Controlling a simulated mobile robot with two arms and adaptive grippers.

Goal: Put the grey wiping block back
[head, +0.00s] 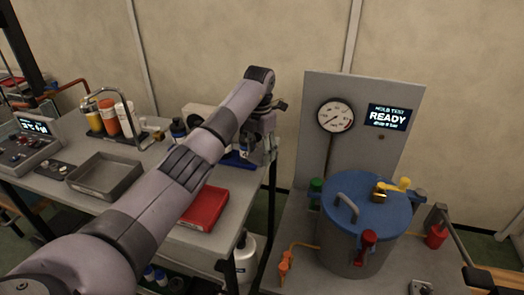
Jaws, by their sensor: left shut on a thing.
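My left arm reaches across the bench from the lower left. My left gripper (258,146) points down over the right end of the bench, near a blue item (236,160). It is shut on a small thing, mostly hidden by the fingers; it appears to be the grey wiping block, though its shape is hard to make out. I cannot tell whether it touches the bench. A red tray (205,208) lies nearer, partly behind my arm. A grey tray (104,177) sits to the left.
A blue-lidded cylinder (362,225) stands on the right table before a panel with a gauge (335,115) and a screen reading READY (388,118). Several bottles (110,118) stand in a rack at the back left. A gap separates bench and table.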

